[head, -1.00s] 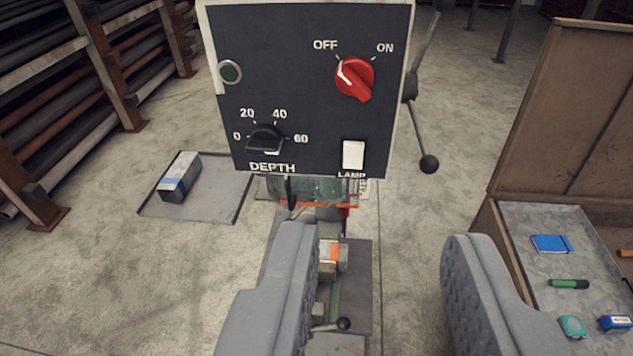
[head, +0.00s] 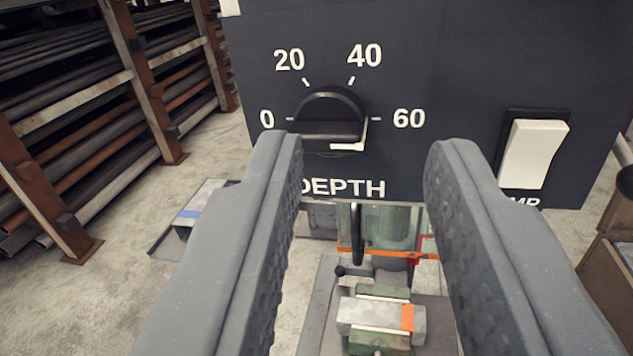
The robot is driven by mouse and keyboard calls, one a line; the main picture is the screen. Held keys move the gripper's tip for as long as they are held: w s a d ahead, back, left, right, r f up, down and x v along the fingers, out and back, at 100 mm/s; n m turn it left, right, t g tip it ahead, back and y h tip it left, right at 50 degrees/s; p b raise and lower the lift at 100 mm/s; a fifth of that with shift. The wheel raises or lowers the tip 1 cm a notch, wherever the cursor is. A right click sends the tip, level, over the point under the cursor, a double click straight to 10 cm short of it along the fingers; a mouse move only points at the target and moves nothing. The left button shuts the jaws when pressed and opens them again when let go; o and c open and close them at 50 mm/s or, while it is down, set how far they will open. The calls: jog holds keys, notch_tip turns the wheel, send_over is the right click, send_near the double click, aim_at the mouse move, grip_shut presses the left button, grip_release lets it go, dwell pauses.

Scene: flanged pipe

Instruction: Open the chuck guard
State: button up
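The chuck guard (head: 388,228) is a clear panel with an orange lower edge, hanging below the dark control panel (head: 440,60). A black upright handle (head: 356,235) stands at its front left. My gripper (head: 367,150) is open and empty. Its two grey fingers are wide apart, and the guard and handle show between them, farther off and lower in the picture. The fingers touch nothing that I can make out. The top of the guard is hidden behind the control panel, and part of its right side is close to the right finger.
The control panel has a DEPTH knob (head: 332,118) just beyond the fingertips and a white lamp switch (head: 533,150) at right. Below the guard, a grey block with an orange band (head: 380,317) sits in a vise. A pipe rack (head: 110,100) stands at left.

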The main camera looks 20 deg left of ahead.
jog(key=w+a+f+m+t+h, duration=0.1)
jog(key=w+a+f, duration=0.15)
jog(key=f, duration=0.35)
jog(key=w+a+f+m+t+h, duration=0.1)
jog(key=w+a+f, duration=0.1)
jog(key=w+f, duration=0.3)
jog(key=t+h, duration=0.2)
jog(key=h, duration=0.2)
send_near(354, 247)
jog(key=x, duration=1)
jog(key=shift+w+d+r, duration=0.1)
jog(key=shift+w+r, duration=0.05)
jog(key=shift+w, duration=0.15)
grip_shut()
